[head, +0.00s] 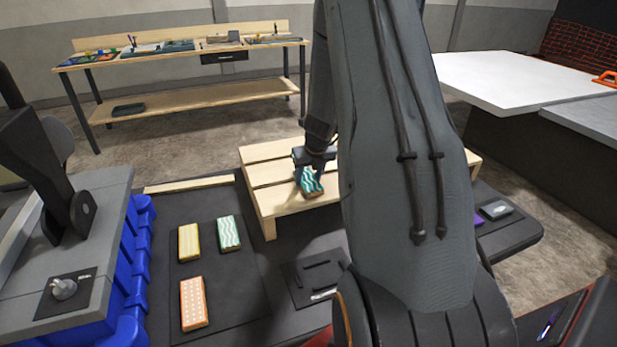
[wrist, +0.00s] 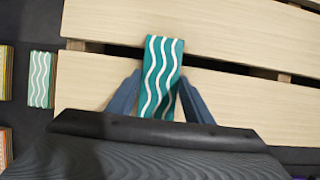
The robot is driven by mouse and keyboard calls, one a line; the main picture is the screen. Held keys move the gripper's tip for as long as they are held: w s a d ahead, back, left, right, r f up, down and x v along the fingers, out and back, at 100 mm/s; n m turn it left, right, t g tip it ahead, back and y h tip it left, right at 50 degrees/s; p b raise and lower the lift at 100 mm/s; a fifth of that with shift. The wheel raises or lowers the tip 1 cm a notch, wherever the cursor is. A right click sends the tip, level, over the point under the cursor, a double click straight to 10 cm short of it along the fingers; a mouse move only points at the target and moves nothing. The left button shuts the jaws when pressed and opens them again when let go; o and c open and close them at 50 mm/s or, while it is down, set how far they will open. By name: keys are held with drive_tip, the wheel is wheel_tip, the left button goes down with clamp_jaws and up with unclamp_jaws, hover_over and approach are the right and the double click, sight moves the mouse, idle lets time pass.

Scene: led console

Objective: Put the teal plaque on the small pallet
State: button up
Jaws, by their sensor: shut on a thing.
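The teal plaque (head: 311,182) has white wavy lines and is held over the small wooden pallet (head: 268,172). My gripper (head: 317,164) is shut on it. In the wrist view the teal plaque (wrist: 162,68) sits between the two blue-grey fingers of my gripper (wrist: 160,93), its far end showing past them. Pallet slats (wrist: 240,80) lie beneath it, with a dark gap crossing behind the plaque. I cannot tell whether the plaque touches the slats. My arm hides the right part of the pallet in the head view.
A paler green wavy plaque (head: 229,233), a yellow plaque (head: 189,242) and an orange dotted plaque (head: 194,303) lie on the dark surface left of the pallet. Blue crates (head: 135,270) stand at the left. The visible pallet slats are otherwise bare.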

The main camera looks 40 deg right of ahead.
drive_tip(key=shift+f, duration=0.15)
drive_tip(key=o, duration=1.2)
